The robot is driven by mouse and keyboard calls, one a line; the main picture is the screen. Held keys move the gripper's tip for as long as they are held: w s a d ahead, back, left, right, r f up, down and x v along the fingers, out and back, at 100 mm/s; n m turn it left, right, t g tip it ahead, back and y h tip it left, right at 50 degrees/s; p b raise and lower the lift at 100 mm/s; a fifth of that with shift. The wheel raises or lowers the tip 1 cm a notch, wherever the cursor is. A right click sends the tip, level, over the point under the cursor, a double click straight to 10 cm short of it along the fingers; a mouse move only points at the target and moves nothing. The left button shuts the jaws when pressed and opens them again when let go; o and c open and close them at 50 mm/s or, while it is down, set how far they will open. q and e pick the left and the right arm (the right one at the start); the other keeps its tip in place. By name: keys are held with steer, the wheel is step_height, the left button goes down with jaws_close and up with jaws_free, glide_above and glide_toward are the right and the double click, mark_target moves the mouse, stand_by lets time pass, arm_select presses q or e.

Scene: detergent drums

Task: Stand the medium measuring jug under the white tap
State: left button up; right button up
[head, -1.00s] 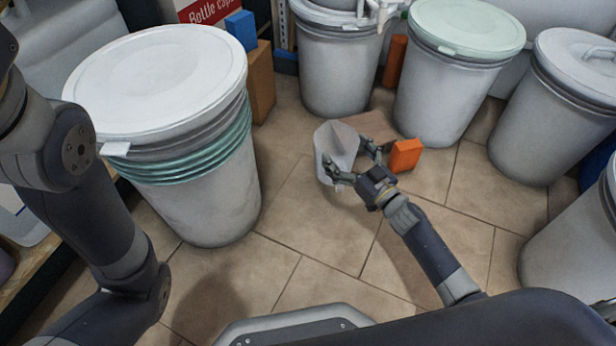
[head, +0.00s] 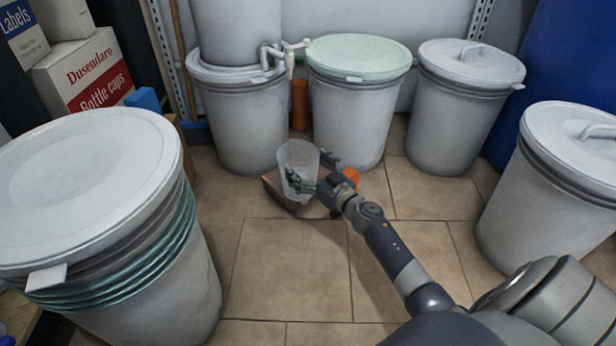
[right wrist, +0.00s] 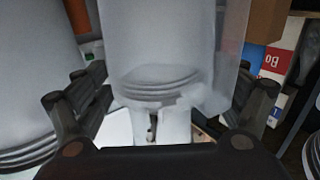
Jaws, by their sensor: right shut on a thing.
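The measuring jug (head: 298,158), clear and frosted, is held nearly upright, slightly tilted, in the head view. My right gripper (head: 308,172) is shut on its side, with fingers around its wall. In the right wrist view the jug (right wrist: 165,40) fills the middle between the fingers of the gripper (right wrist: 165,100). The white tap (head: 290,62) sticks out to the right from the stacked drums, farther back and above the jug in the picture. The jug is in front of the tap, not beneath it. My left gripper is out of view.
A brown board or box (head: 272,192) is partly hidden behind the jug. An orange block (head: 351,174) is beside the gripper and an orange cylinder (head: 300,108) stands behind. Lidded drums (head: 355,120) line the back and right; a large one (head: 150,290) stands left. The front floor is clear.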

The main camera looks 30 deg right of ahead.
mark_target(300, 148)
steer(key=w+b, duration=0.1)
steer(key=w+d, duration=0.1)
steer(key=w+b, duration=0.1)
steer(key=w, duration=0.1)
steer(key=shift+d+f+b, duration=0.25)
steer(key=shift+f+b, duration=0.1)
steer(key=w, duration=0.1)
steer(key=w+d, duration=0.1)
steer(key=w, duration=0.1)
steer(key=shift+w+d+r+b, duration=0.1)
steer(key=shift+w+d+b, duration=0.05)
steer(key=shift+w+b, duration=0.2)
steer(key=shift+w+d+b, duration=0.35)
steer(key=shift+w, duration=0.5)
steer(key=shift+p, duration=0.55)
steer(key=shift+f+b, duration=0.4)
steer(key=shift+f, duration=0.15)
steer(key=shift+s+r+p, duration=0.1)
steer(key=shift+p, duration=0.2)
stand_by(0.4)
steer(key=o, duration=1.2)
steer(key=shift+c, duration=0.2)
